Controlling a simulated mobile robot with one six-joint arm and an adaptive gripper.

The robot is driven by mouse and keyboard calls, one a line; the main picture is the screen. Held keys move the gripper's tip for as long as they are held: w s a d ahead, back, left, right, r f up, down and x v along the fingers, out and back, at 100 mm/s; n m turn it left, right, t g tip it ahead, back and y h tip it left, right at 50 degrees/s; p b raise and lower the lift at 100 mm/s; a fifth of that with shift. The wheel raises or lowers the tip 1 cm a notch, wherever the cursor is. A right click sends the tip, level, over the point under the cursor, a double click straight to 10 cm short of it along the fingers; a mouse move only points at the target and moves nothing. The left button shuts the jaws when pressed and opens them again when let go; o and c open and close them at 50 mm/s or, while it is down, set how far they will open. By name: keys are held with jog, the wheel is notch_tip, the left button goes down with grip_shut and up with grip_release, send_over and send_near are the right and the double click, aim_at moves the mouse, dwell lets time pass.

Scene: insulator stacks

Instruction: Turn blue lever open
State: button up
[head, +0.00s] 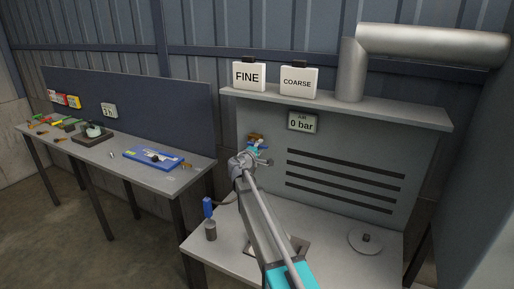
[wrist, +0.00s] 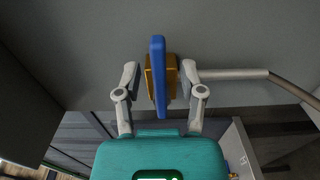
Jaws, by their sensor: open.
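The blue lever (wrist: 158,76) shows in the wrist view as a long narrow bar over a brass valve body (wrist: 171,78). The bar lies almost in line with my gripper's reach. My gripper (wrist: 160,80) is open, one finger on each side of the lever, with a visible gap to both. In the head view my gripper (head: 252,160) is up at the booth's back panel, right at the valve.
A grey pipe (wrist: 232,74) runs right from the valve. A display (head: 302,122) above reads AIR 0 bar. FINE (head: 248,76) and COARSE (head: 298,82) signs stand on the booth shelf. A blue-handled tool (head: 208,208) stands at the booth's front left. A workbench (head: 190,161) is at left.

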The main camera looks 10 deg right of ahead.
jog(key=shift+w+d, duration=0.3)
jog(key=shift+w, duration=0.05)
grip_shut()
